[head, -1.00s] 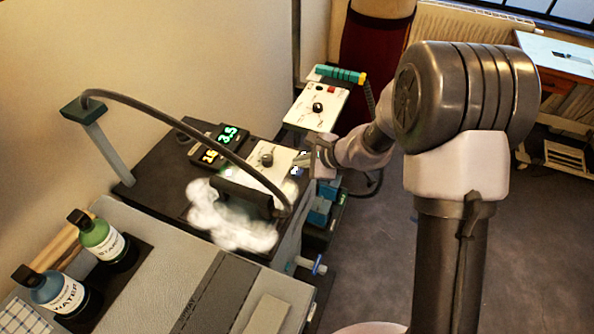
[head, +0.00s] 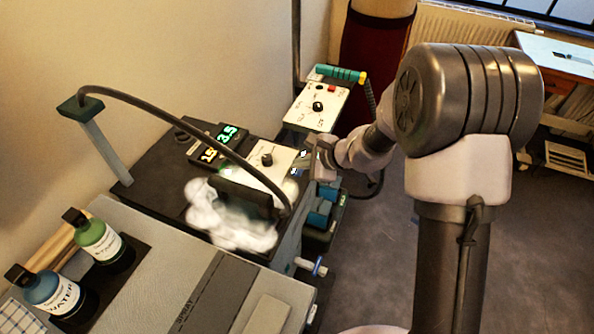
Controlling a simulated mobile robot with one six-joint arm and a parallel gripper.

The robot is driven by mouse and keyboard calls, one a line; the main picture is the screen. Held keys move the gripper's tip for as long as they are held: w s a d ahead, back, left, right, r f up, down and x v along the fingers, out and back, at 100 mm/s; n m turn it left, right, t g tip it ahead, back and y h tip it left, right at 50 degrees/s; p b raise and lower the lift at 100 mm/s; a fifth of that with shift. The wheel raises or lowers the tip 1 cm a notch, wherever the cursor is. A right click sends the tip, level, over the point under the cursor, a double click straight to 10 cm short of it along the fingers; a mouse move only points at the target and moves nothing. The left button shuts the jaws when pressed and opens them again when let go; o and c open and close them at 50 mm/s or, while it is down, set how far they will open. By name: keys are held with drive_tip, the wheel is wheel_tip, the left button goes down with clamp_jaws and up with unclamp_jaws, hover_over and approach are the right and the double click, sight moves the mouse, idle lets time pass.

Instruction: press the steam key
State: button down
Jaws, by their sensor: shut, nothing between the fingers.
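The steam unit's white control panel (head: 258,166) has a black knob (head: 267,159) and sits on the dark machine beside the wall. Small lit keys (head: 302,155) show at the panel's right end, close to my gripper. Their labels are too small to read, so I cannot tell which is the steam key. My gripper (head: 309,163) is shut and empty at the panel's right edge, seen partly from behind. Whether its tips touch a key cannot be told. White steam (head: 228,220) billows at the front of the machine.
A display (head: 219,143) with lit digits stands behind the panel. A hose (head: 190,122) arches over the machine. Two labelled bottles (head: 105,243) stand at lower left. A second white panel (head: 318,104) with a knob is farther back. Open floor (head: 376,257) lies right of the machine.

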sight(300, 172)
drive_tip(key=shift+f+b, duration=0.5)
drive_tip(key=shift+b, duration=0.15)
idle(0.3)
drive_tip(key=shift+r+p, duration=0.65)
drive_tip(key=shift+r, duration=0.35)
wheel_tip(300, 172, up, 6)
drive_tip(key=p, duration=0.4)
